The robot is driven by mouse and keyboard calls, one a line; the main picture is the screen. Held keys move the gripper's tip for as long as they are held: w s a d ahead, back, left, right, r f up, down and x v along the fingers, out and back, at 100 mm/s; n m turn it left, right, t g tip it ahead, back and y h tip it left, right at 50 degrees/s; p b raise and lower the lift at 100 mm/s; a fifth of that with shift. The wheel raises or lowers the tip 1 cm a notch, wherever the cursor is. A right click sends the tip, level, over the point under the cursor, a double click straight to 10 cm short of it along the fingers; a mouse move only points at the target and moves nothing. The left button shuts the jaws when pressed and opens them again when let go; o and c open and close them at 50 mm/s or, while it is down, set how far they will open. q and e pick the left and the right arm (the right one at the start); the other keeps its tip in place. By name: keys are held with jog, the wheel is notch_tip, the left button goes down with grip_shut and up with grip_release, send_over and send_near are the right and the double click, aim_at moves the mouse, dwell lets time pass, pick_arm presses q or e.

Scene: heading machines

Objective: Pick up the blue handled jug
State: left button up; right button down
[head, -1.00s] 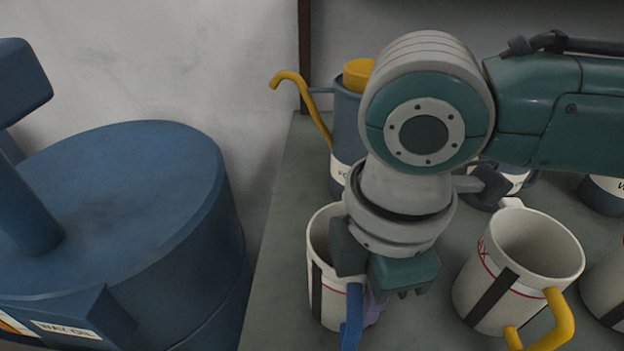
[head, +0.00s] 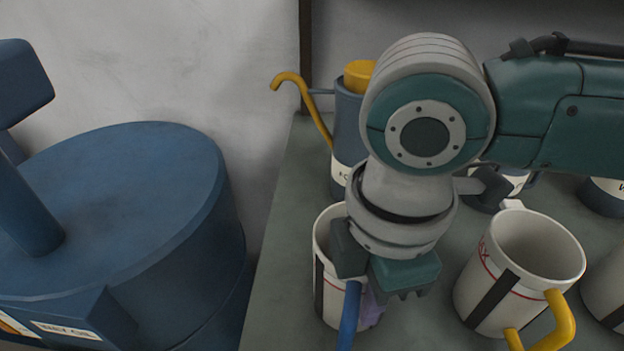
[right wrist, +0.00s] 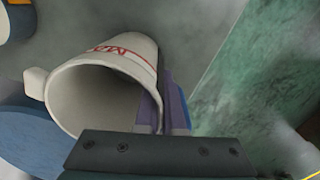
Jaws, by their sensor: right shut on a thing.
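The blue handled jug (head: 331,308) is white with a dark vertical stripe and a blue handle (head: 349,318) at its front. It stands upright at the left end of the grey-green table, partly hidden by my right arm. In the right wrist view the jug (right wrist: 105,88) shows its open mouth and red lettering, with purplish finger pads against its side. My right gripper (head: 366,300) points down at the jug and is shut on it; the exact contact is partly hidden. My left gripper is not in view.
A white jug with a yellow handle (head: 520,270) stands close on the right. A blue can with a yellow spout (head: 347,120) stands behind. A large blue drum (head: 120,210) is left of the table (head: 275,240). More vessels stand at the right edge.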

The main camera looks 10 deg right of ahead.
jog(key=shift+r, duration=0.1)
dwell(0.4)
notch_tip(320, 180, up, 20)
jog(key=p, duration=0.3)
jog(key=w+d+r+m+p, duration=0.1)
jog(key=d+r+m+p, duration=0.15)
jog(key=r+m, duration=0.45)
jog(key=w+d+r+m+p, duration=0.1)
jog(key=d+r+m, duration=0.3)
jog(key=m, duration=0.7)
jog(key=s+r+p, duration=0.2)
jog(key=r+p, duration=1.5)
jog(key=p, duration=0.1)
jog(key=s+r+p, duration=0.3)
jog(key=r+p, duration=1.4)
jog(key=p, duration=0.1)
jog(key=shift+d+r+p, duration=0.15)
jog(key=shift+p, duration=0.25)
jog(key=shift+s, duration=0.15)
